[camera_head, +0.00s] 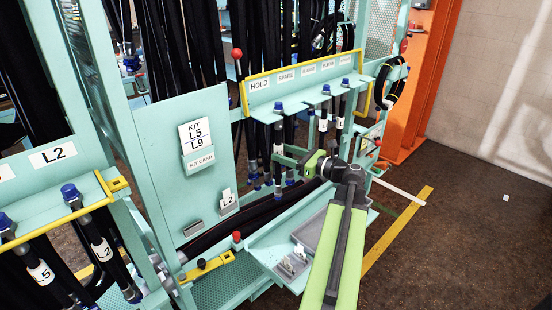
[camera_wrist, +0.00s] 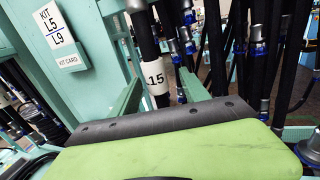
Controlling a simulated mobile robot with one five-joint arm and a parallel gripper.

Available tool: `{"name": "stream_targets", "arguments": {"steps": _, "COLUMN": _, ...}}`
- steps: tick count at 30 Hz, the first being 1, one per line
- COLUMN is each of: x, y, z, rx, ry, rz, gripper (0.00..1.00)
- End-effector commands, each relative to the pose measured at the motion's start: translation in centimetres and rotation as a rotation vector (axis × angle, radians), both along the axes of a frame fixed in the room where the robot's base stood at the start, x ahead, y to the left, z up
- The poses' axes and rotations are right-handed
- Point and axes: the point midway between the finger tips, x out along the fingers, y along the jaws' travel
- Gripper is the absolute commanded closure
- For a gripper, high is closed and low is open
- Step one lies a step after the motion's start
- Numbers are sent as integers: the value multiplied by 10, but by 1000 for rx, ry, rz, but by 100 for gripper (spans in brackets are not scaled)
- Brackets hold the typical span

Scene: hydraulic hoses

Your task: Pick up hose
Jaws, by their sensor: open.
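Black hoses with blue end caps hang from the teal holder with the HOLD label (camera_head: 259,84). One hose (camera_wrist: 145,35) with a white tag (camera_wrist: 157,80), reading like "15" or "L5", stands between my two fingers in the wrist view. In the head view, a tagged hose (camera_head: 279,137) hangs beside my fingertips. My gripper (camera_head: 275,156) is open, its teal fingers pointing left below the holder; its fingers also show in the wrist view (camera_wrist: 160,97). Whether a finger touches the hose cannot be told. My green wrist hides the hose's lower end in the wrist view.
At the left rack, hoses tagged L5 (camera_head: 41,272) and L2 (camera_head: 102,250) hang under blue caps. A panel with a KIT L5 L9 card (camera_head: 196,134) stands left of my gripper. A teal tray (camera_head: 262,243) lies below my arm. Open floor (camera_head: 470,230) is at the right.

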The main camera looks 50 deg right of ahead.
Motion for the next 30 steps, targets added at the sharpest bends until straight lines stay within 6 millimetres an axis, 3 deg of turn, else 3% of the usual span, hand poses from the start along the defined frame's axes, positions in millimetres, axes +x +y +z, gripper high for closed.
{"name": "stream_targets", "arguments": {"steps": 5, "x": 14, "y": 5, "z": 0, "rx": 0, "ry": 0, "rz": 2, "gripper": 46}}
{"name": "stream_targets", "arguments": {"steps": 11, "x": 47, "y": 14, "z": 0, "rx": 0, "ry": 0, "rz": 2, "gripper": 46}}
{"name": "stream_targets", "arguments": {"steps": 18, "x": 49, "y": 14, "z": 0, "rx": 0, "ry": 0, "rz": -1, "gripper": 48}}
{"name": "stream_targets", "arguments": {"steps": 30, "x": 49, "y": 14, "z": 0, "rx": 0, "ry": 0, "rz": -1, "gripper": 100}}
